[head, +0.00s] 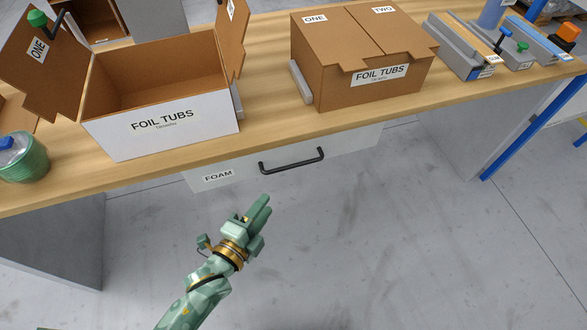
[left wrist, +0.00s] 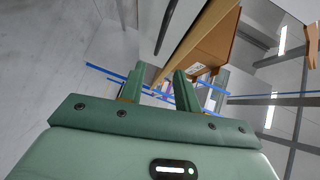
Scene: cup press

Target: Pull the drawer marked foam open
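The drawer marked foam (head: 240,174) has a pale front under the table's front edge and looks shut. Its black bar handle (head: 291,162) runs along the front, to the right of the FOAM label (head: 218,177). My left gripper (head: 264,220) is in front of and below the handle in the head view, apart from it and empty. Its two fingers stand apart in the left wrist view (left wrist: 160,88), with a gap between them. A dark bar beyond the fingers in that view may be the handle; I cannot tell for sure. My right gripper is not in view.
On the wooden table (head: 262,110) stand an open FOIL TUBS box (head: 160,125) and a closed one (head: 365,75). Green tubs (head: 24,163) stand at the left edge. Grey rail fixtures (head: 460,50) are at the right. The floor before the drawer is clear.

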